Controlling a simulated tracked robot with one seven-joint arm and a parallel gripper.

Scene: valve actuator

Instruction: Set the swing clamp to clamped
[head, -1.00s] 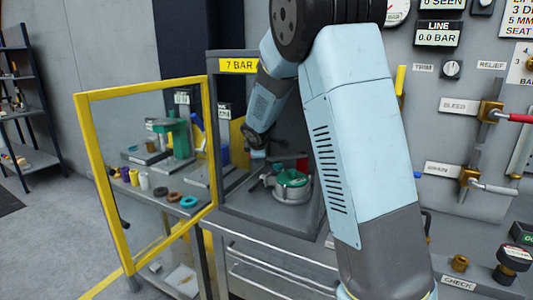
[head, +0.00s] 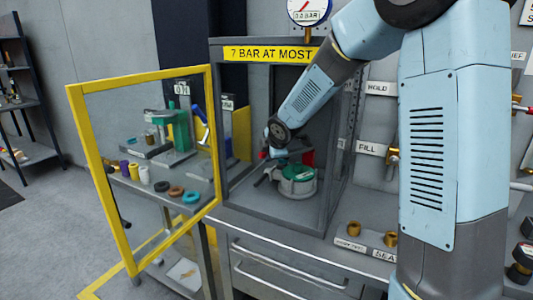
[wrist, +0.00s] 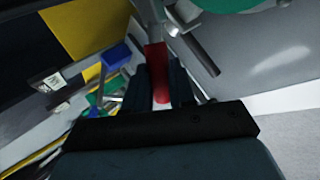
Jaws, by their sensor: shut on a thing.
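My gripper (wrist: 160,88) shows in the wrist view with its two dark fingers on either side of a red grip (wrist: 157,70), shut on it. I take this as the swing clamp's handle; the clamp's arm is not clearly visible. In the head view my gripper (head: 275,154) is small, reaching down inside the cabinet beside a round grey fixture (head: 297,187) with a green top (head: 297,172). The green part (wrist: 225,4) also shows at the top of the wrist view. I cannot tell the clamp's position.
The cabinet (head: 230,135) carries a yellow 7 BAR AT MOST sign (head: 270,54). Its yellow-framed door (head: 78,115) stands open to the left. Coloured rings (head: 191,197) and spools lie on a shelf seen through it. A panel with valves (head: 392,160) is at the right.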

